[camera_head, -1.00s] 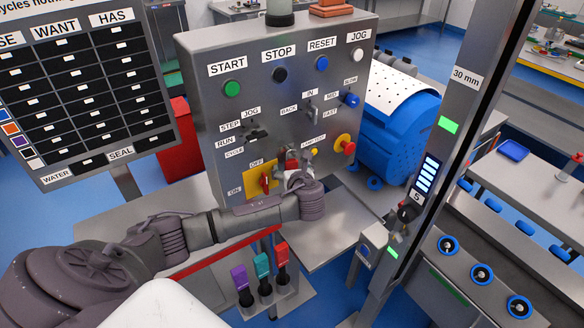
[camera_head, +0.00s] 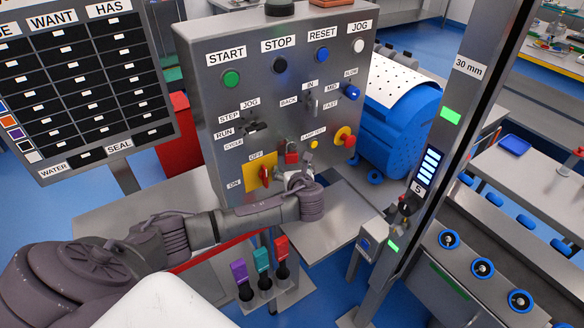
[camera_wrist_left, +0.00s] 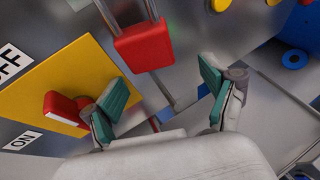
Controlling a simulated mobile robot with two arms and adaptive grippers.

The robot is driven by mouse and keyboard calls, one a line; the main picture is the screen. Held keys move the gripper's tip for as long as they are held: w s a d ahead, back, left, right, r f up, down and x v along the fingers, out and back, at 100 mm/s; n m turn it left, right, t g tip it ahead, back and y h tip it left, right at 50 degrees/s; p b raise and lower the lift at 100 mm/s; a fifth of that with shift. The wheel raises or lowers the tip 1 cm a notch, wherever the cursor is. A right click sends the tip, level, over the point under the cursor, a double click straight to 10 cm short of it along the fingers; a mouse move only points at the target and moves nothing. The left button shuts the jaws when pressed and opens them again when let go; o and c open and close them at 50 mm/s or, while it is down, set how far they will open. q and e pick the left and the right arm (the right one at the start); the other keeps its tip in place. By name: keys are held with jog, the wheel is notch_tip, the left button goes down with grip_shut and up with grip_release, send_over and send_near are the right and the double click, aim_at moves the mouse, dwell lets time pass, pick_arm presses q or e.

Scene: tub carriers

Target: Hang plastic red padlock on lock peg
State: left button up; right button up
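The red padlock (camera_head: 291,158) is against the grey panel face, right of the yellow OFF/ON switch plate (camera_head: 250,183). In the left wrist view the padlock (camera_wrist_left: 146,46) hangs body down with its metal shackle upward. The shackle's top is out of that view, and I cannot make out the lock peg. My left gripper (camera_head: 300,180) is just below the padlock. In the left wrist view its teal-padded fingers (camera_wrist_left: 160,85) are spread apart with nothing between them, and the padlock is clear of them. My right gripper is not in view.
The red switch handle (camera_wrist_left: 66,108) is close beside one left finger. A yellow button (camera_head: 314,145) and a red-yellow knob (camera_head: 344,137) are to the right on the panel. Purple, teal and red-handled tools (camera_head: 262,258) stand in a rack below my forearm.

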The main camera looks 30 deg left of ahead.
pick_arm(q)
jog(key=shift+f, duration=0.25)
jog(key=shift+s+d+p, duration=0.25)
jog(key=shift+d+p, duration=0.15)
jog(key=shift+d, duration=0.3)
jog(key=s+d+f+p, duration=0.1)
jog(key=s+d+p, duration=0.2)
jog(key=d, duration=0.5)
jog(key=shift+s+d, duration=0.35)
jog(key=shift+d, duration=0.05)
dwell(0.4)
